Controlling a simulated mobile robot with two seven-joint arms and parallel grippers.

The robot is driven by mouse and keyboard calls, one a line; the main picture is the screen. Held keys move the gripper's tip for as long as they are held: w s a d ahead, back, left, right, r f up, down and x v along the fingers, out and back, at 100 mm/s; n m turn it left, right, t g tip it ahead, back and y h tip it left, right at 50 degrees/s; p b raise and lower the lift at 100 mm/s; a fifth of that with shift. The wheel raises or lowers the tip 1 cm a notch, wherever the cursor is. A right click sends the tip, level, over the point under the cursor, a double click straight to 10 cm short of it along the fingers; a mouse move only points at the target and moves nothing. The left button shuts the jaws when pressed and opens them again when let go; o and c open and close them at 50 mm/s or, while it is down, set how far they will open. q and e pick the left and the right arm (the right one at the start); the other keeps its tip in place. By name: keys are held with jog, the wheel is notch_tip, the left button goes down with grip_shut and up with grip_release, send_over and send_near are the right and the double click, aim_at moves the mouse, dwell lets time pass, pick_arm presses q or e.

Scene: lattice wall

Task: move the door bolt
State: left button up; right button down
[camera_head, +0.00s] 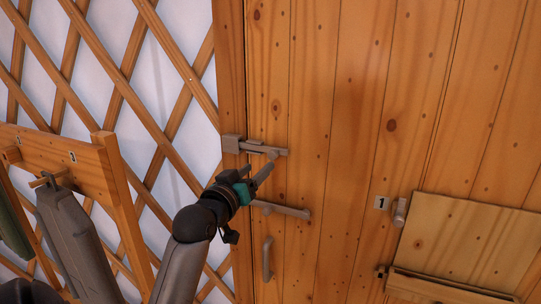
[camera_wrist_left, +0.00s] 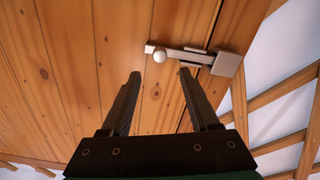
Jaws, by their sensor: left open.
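The grey metal door bolt (camera_head: 233,144) is mounted on the left edge of the wooden door (camera_head: 340,110), its bar lying roughly horizontal. In the left wrist view the bolt (camera_wrist_left: 227,64) shows its bar and a round knob (camera_wrist_left: 159,54) at the bar's left end. My left gripper (camera_head: 268,166) is just below the bolt's right end in the head view. Its fingers (camera_wrist_left: 160,74) are apart and empty in the wrist view. The knob appears beyond the gap between the fingertips; I cannot tell whether they touch it. My right gripper is not in view.
A grey bar-like handle (camera_head: 285,210) and an upright pull handle (camera_head: 267,260) sit on the door below the bolt. A wooden peg rack (camera_head: 60,160) with hanging grey items stands left by the lattice wall (camera_head: 130,70). A wooden panel (camera_head: 465,240) is at the right.

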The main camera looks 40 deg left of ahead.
aim_at(271, 156)
pick_arm(q)
jog(key=x, duration=0.8)
jog(key=shift+w+p, duration=0.2)
jog(key=shift+p, duration=0.1)
grip_shut()
dwell(1.2)
